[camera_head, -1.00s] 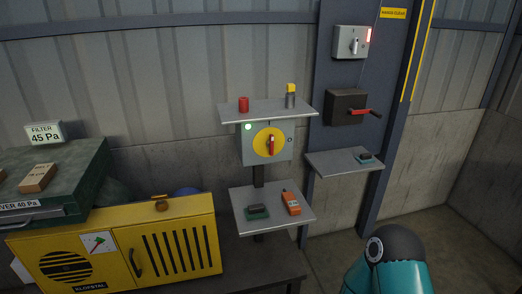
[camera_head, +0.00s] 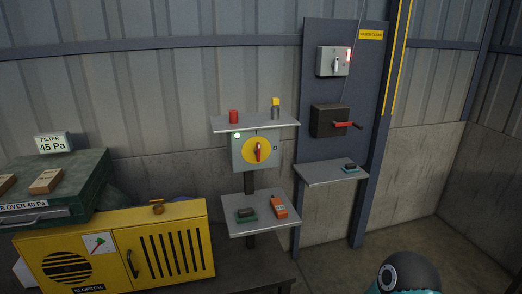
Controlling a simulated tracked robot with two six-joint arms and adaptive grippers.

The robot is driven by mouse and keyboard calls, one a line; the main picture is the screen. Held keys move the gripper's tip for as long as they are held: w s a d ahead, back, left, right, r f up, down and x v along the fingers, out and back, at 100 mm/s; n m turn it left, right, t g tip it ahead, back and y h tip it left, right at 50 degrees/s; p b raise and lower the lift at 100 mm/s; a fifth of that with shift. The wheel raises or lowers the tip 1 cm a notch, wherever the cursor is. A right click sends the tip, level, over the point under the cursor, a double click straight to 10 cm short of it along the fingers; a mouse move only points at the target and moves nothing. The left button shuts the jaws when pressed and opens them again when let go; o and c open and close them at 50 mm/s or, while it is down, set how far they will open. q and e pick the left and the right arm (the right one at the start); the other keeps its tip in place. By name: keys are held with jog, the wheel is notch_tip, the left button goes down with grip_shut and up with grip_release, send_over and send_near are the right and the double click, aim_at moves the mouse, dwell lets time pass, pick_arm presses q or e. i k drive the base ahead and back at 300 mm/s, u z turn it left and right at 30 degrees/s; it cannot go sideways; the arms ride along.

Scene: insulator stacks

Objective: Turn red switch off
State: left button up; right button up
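The red switch (camera_head: 258,152) is a red rotary handle on a yellow disc, on the front of a grey box (camera_head: 241,160) in the middle of the view. Its handle stands about upright. A small green light (camera_head: 237,135) glows at the box's upper left. Neither gripper shows in the head view. Only a rounded dark and teal part of my own arm shows at the bottom right, well below and to the right of the switch.
A shelf (camera_head: 225,123) above the switch holds a red cylinder (camera_head: 234,116) and a yellow-topped item (camera_head: 276,108). A lower shelf (camera_head: 262,226) holds an orange device (camera_head: 279,207). A blue panel right carries a lever box (camera_head: 325,122) and another switch (camera_head: 335,62). A yellow cabinet (camera_head: 190,215) stands left.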

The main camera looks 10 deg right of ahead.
aim_at(257, 151)
jog(key=z, duration=0.05)
jog(key=i, duration=0.9)
jog(key=u, duration=0.1)
